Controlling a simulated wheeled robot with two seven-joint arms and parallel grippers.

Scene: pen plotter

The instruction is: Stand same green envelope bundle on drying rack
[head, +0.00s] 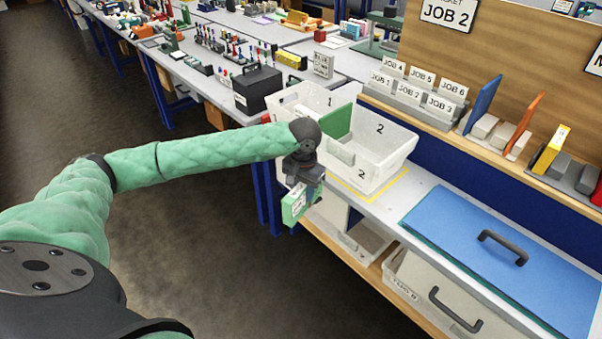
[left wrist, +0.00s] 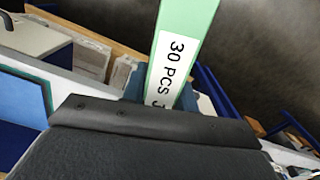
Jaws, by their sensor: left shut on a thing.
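My left gripper (head: 308,180) is shut on a green envelope bundle (head: 294,204) with a white label. It holds the bundle in the air, in front of the bench edge and below the white bin. In the left wrist view the green bundle (left wrist: 182,50) shows a label reading "30 PCS", its lower part hidden behind the gripper. A green panel-like item (head: 338,122) stands in the white bin; I cannot tell if it is another bundle. I cannot make out which thing is the drying rack. My right gripper is not in view.
The white bin (head: 398,158) marked 1 and 2 stands on the bench by a yellow outline. A blue lid-like board (head: 500,255) with a dark handle lies to the right. Holders with job labels (head: 415,92) and coloured upright boards (head: 482,104) stand on the shelf. Bins sit below.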

